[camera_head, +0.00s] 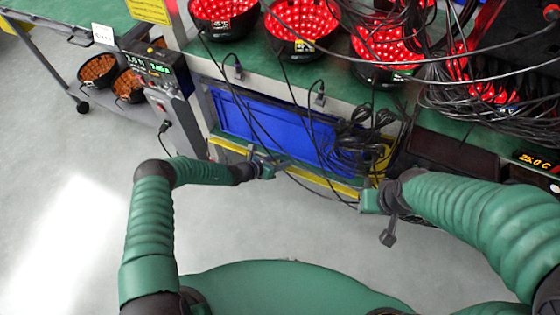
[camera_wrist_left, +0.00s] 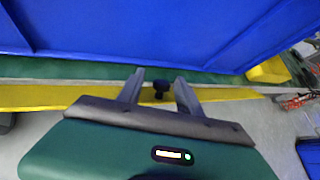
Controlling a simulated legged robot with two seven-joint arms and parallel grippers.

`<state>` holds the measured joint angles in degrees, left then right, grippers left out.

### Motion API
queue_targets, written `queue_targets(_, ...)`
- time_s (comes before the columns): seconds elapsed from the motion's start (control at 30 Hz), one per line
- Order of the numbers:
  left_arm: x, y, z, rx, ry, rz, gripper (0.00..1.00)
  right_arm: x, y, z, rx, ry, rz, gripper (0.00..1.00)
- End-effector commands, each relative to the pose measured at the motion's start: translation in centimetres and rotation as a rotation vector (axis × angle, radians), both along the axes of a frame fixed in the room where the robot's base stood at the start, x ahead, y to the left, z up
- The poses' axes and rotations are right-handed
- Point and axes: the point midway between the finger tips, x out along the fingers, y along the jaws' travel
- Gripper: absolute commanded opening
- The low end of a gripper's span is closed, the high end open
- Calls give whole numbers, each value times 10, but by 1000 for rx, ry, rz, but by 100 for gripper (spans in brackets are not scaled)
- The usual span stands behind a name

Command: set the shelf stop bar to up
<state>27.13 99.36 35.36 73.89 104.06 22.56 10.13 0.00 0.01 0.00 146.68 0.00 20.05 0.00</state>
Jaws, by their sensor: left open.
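The yellow shelf stop bar (camera_head: 322,183) runs along the front edge of the lower shelf, below the blue bin; it also shows in the left wrist view (camera_wrist_left: 45,97). It lies low and does not cover the bin's front. A black knob (camera_wrist_left: 161,87) sits at the middle of the bar. My left gripper (camera_head: 268,165) is at the bar, and in the left wrist view its open fingers (camera_wrist_left: 159,92) stand on either side of the knob. I cannot tell if they touch it. My right gripper (camera_head: 372,200) is near the bar's right end, its fingers unclear.
The blue bin (camera_head: 250,115) fills the lower shelf. Black cables (camera_head: 365,140) hang over its right side. A control box (camera_head: 165,92) is on the left post. The floor (camera_head: 80,190) at left is clear.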

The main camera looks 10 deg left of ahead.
Motion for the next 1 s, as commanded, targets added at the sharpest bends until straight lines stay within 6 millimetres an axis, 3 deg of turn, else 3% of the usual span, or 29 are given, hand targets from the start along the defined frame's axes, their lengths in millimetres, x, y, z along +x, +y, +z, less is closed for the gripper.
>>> queue_targets(0.13,-2,2,4,-1,1,1,42,0,0,4,0,0,0,36)
queue_targets(0.27,-15,15,20,-1,3,1,42,0,0,20,0,0,0,36)
queue_targets(0.6,-73,75,70,0,2,2,42,0,0,59,0,0,0,36)
queue_targets(0.8,-95,97,87,-1,2,1,42,0,0,67,0,0,0,36)
queue_targets(1.0,-100,101,89,-1,1,0,42,0,0,67,0,0,0,36)
